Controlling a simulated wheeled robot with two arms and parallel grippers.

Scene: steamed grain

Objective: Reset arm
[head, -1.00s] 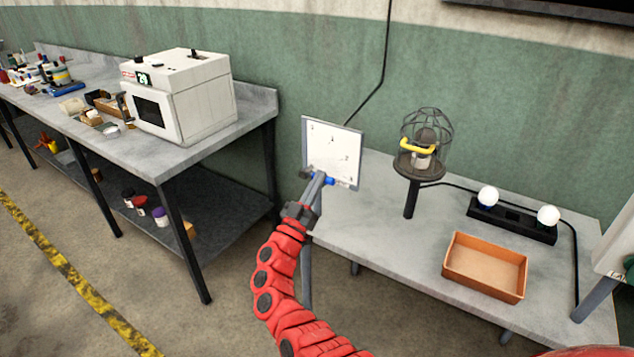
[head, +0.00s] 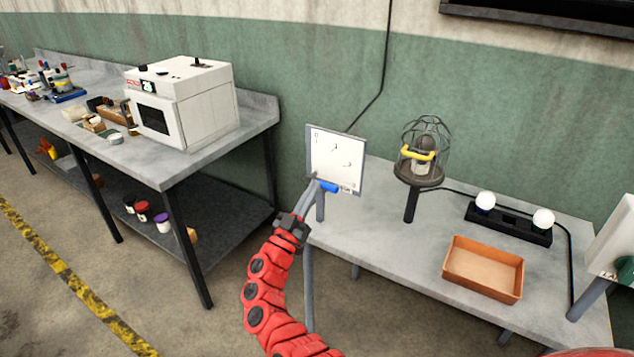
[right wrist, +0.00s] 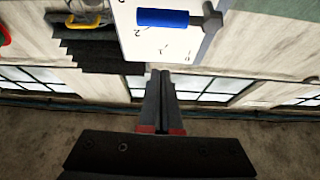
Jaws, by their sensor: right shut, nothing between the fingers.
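My right gripper (head: 314,187) is at the end of the red arm, in front of the lower left part of a white dial panel (head: 335,150). A blue handle (head: 329,186) at the panel's lower edge is just right of the fingertips. The right wrist view shows my two fingers (right wrist: 160,78) shut together with nothing between them. There, the blue handle (right wrist: 163,18) and the numbered white panel (right wrist: 190,45) are beyond the fingertips, apart from them. My left gripper is out of view.
A caged lamp with a yellow handle (head: 417,154), a two-bulb fixture (head: 513,227) and an empty orange-brown tray (head: 482,283) stand on the right table (head: 390,248). A white oven (head: 190,105) stands on the left bench. Open floor lies between the yellow-black stripe (head: 75,280) and the tables.

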